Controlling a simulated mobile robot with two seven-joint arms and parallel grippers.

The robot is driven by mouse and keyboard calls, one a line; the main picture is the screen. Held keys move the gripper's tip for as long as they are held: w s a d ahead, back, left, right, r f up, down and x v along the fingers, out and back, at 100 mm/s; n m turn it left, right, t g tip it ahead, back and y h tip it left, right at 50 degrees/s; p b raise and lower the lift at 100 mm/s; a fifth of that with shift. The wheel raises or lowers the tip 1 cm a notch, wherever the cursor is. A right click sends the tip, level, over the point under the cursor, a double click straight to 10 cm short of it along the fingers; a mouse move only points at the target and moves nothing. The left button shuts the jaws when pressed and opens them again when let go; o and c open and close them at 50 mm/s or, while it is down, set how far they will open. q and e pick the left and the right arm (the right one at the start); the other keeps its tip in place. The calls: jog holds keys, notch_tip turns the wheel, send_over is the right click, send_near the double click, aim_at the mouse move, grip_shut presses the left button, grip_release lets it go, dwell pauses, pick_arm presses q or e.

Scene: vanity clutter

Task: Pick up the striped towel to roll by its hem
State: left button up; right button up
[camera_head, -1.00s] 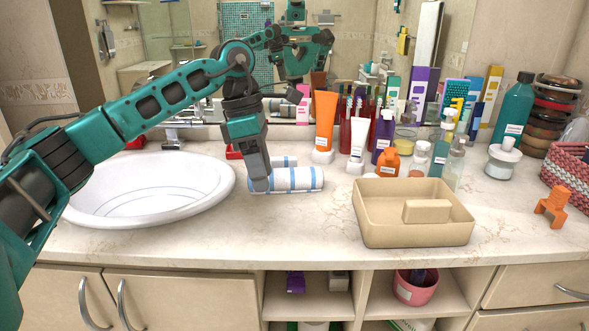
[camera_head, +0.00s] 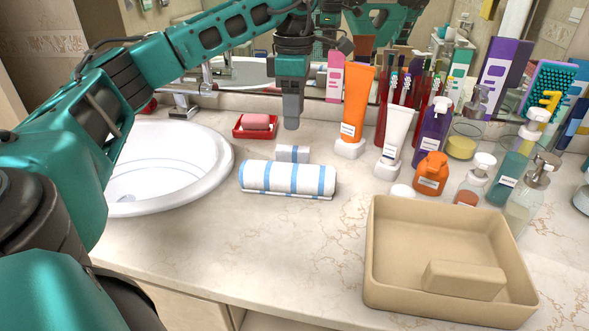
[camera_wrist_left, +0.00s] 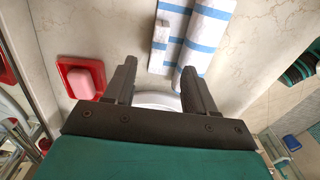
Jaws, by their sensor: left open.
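The striped towel (camera_head: 288,180), white with blue bands, lies rolled on the counter right of the sink. A short striped flap, its hem (camera_head: 293,154), shows behind the roll. In the left wrist view the roll (camera_wrist_left: 208,35) and flap (camera_wrist_left: 172,32) lie beyond the fingertips, mostly toward the right finger. My left gripper (camera_head: 291,122) hangs above the counter behind the towel, apart from it in the head view. Its two fingers (camera_wrist_left: 158,68) are spread in the left wrist view, with nothing held between them. My right gripper is not seen.
A red dish with pink soap (camera_head: 255,124) lies left of the gripper. The white sink (camera_head: 165,155) is at left. An orange tube (camera_head: 355,100) and several bottles stand at right. A beige tray (camera_head: 440,255) lies front right. Counter in front of the towel is bare.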

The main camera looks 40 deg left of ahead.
aim_at(293, 148)
pick_arm(q)
jog(key=f, duration=0.9)
jog(key=shift+a+f, duration=0.1)
jog(key=shift+a, duration=0.1)
jog(key=shift+c, duration=0.2)
grip_shut()
